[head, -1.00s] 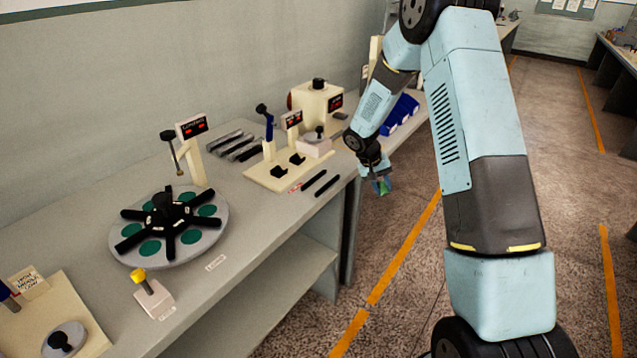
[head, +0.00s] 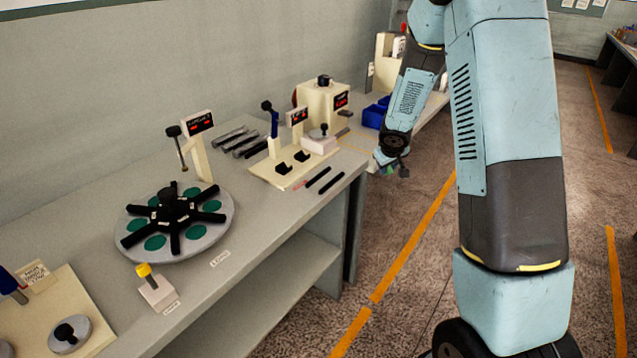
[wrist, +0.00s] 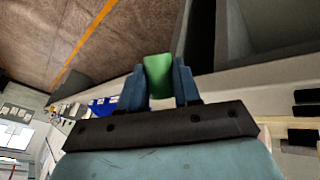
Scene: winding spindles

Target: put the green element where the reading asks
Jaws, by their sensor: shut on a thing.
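My gripper (wrist: 159,85) is shut on the green element (wrist: 158,75), which shows between the two fingers in the wrist view. In the head view my gripper (head: 393,166) hangs just off the front edge of the bench, and only a small bit of green shows there. The round grey turntable (head: 222,233) with black spokes and green discs stands at the left. A small display (head: 198,123) on a cream post stands behind it; its red reading is too small to make out. A second display (head: 297,116) stands over the cream board (head: 262,174), and a third is on the cream box (head: 318,108).
A small block with a yellow knob (head: 145,270) stands at the front edge of the bench (head: 110,196). Black rods (head: 332,183) lie near the board. Blue bins (head: 375,113) stand beyond my forearm. The floor (head: 412,250) in front is clear.

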